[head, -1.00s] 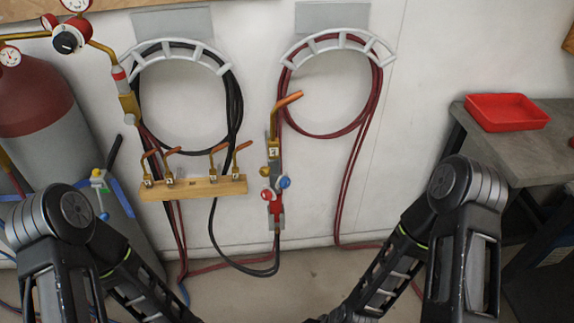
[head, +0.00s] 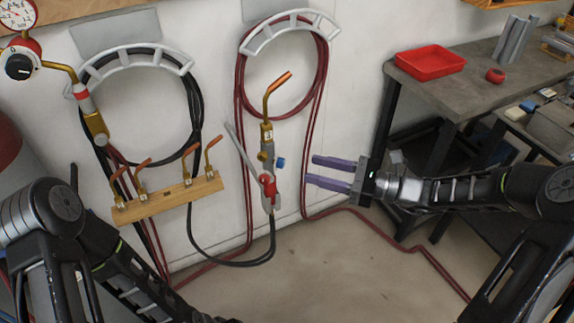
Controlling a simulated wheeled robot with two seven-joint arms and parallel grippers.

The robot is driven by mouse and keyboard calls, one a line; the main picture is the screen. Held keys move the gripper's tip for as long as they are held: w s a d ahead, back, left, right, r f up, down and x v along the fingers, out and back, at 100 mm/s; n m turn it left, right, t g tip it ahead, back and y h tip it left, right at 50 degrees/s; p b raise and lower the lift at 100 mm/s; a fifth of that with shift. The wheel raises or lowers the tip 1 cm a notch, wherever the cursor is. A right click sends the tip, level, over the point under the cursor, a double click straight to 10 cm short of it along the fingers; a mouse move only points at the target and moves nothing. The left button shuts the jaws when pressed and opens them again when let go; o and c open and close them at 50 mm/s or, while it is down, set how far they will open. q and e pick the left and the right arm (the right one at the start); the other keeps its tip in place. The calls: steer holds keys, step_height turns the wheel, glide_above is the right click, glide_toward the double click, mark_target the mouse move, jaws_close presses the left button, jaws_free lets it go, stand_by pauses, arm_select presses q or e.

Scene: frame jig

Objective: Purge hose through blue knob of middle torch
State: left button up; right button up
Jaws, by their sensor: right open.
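The middle torch (head: 267,140) hangs upright on the white wall, its copper tip pointing up and right. Its blue knob (head: 280,163) sticks out on the right side of the body. A red knob (head: 267,183) sits lower, on the front. My right gripper (head: 312,171) is to the right of the blue knob, apart from it. Its two purple fingers point left, open, with nothing between them. A black hose (head: 240,264) and a dark red hose (head: 240,216) run near the torch's lower end. My left arm shows at lower left; its gripper is out of view.
A wooden rack (head: 168,200) with several copper tips is left of the torch. Coiled hoses hang on grey hangers (head: 290,30) above. A grey workbench (head: 455,85) with a red tray (head: 430,63) stands at right. A regulator (head: 22,65) is at upper left.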

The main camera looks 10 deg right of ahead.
mark_target(284, 163)
steer(key=shift+a, duration=0.2)
steer(key=x, duration=0.7)
steer(key=shift+w+a+p, duration=0.1)
steer(key=shift+a+p, duration=0.2)
steer(key=shift+p, duration=0.1)
steer(key=shift+c, duration=0.3)
jaws_close()
